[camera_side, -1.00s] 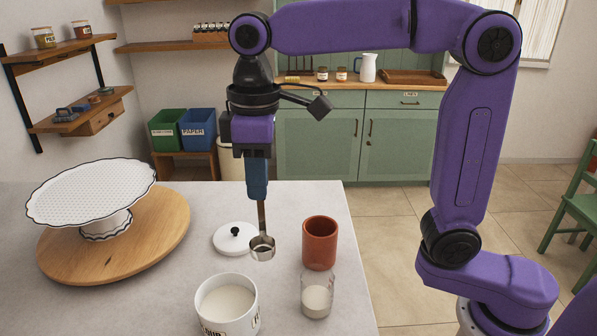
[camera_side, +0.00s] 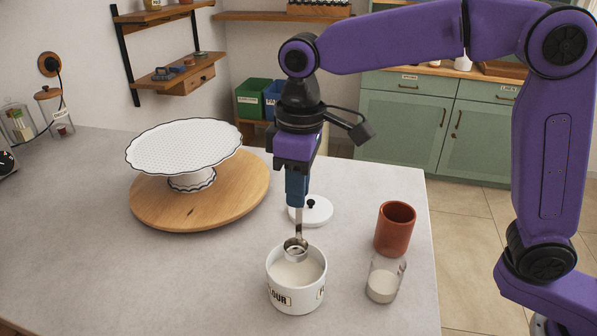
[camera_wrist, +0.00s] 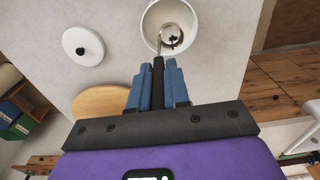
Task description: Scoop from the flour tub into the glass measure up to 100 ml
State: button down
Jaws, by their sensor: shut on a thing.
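My gripper (camera_side: 297,200) is shut on the handle of a small metal scoop (camera_side: 295,247) that hangs below it. The scoop's round cup is at the mouth of the white flour tub (camera_side: 296,298), near its far side; I cannot tell whether it touches the flour. Pale flour (camera_side: 300,272) shows inside the tub. In the wrist view, the scoop cup (camera_wrist: 171,38) shows within the tub's rim (camera_wrist: 147,28). The glass measure (camera_side: 387,272) stands to the right of the tub with some flour in its lower part. Its markings are too small to read.
A terracotta cup (camera_side: 395,228) stands just behind the glass measure. The white lid with a black knob (camera_side: 312,212) lies behind the tub. A cake stand (camera_side: 185,150) on a round wooden board (camera_side: 155,212) is at the left. The front left counter is clear.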

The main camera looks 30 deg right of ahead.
aim_at(297, 237)
jog(key=shift+f, duration=4)
jog(key=shift+r, duration=0.15)
jog(key=shift+r, duration=5.9)
jog(key=shift+d, duration=0.1)
